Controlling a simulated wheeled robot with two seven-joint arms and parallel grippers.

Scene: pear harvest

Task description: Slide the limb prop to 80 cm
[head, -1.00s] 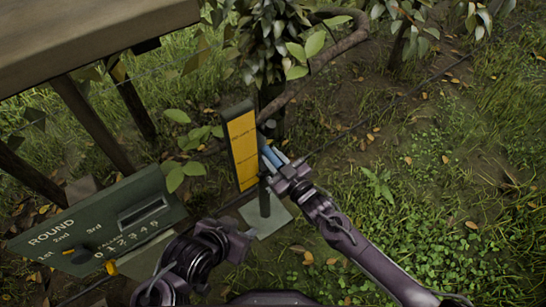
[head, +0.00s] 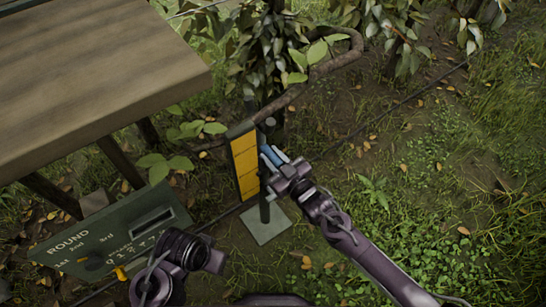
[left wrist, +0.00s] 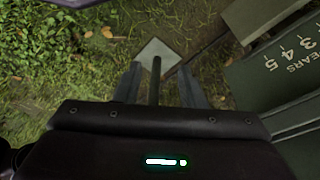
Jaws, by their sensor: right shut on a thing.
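The limb prop is a dark upright post (head: 265,208) on a pale square base plate (head: 267,226). Beside it stands a yellow scale board (head: 246,166) with dark edges; its marks are too small to read. My right gripper (head: 271,150) is at the post, beside the upper half of the board, and shut on the prop; its fingers hide the gripped part. A brown limb (head: 290,98) passes just above. In the left wrist view, my left gripper (left wrist: 158,78) is open, with the post (left wrist: 155,80) and base plate (left wrist: 157,50) showing beyond and between its fingers.
A wooden table top (head: 90,80) fills the upper left. A green panel (head: 105,238) with a slot and white lettering stands at lower left. Leafy branches (head: 265,45) hang above the prop. A dark line (head: 385,112) crosses the ground. Grass to the right is open.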

